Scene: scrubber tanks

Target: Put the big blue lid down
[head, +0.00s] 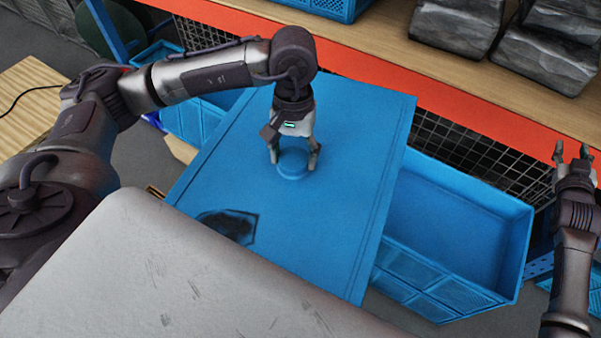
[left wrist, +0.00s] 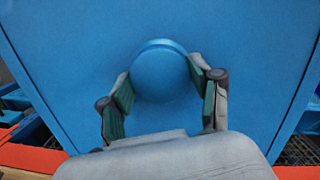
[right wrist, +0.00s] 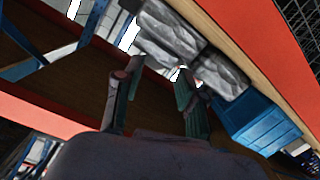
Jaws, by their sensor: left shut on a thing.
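The big blue lid (head: 345,130) is a flat rectangular panel with a round blue knob (head: 293,164) in its middle and a dark hexagonal mark near its front. My left gripper (head: 294,158) comes down from above and is shut on the knob. In the left wrist view the fingers (left wrist: 165,95) stand on both sides of the round knob (left wrist: 160,72). What lies straight under the lid is hidden. My right gripper (head: 573,155) is at the far right, apart from the lid. Its fingers (right wrist: 155,90) are spread and empty.
An open blue crate (head: 455,225) stands right of the lid, partly covered by it. Another blue crate (head: 190,115) shows behind left. A shelf with an orange beam (head: 400,80) runs along the back, bearing grey wrapped blocks (head: 545,50). A wooden pallet (head: 30,95) lies at left.

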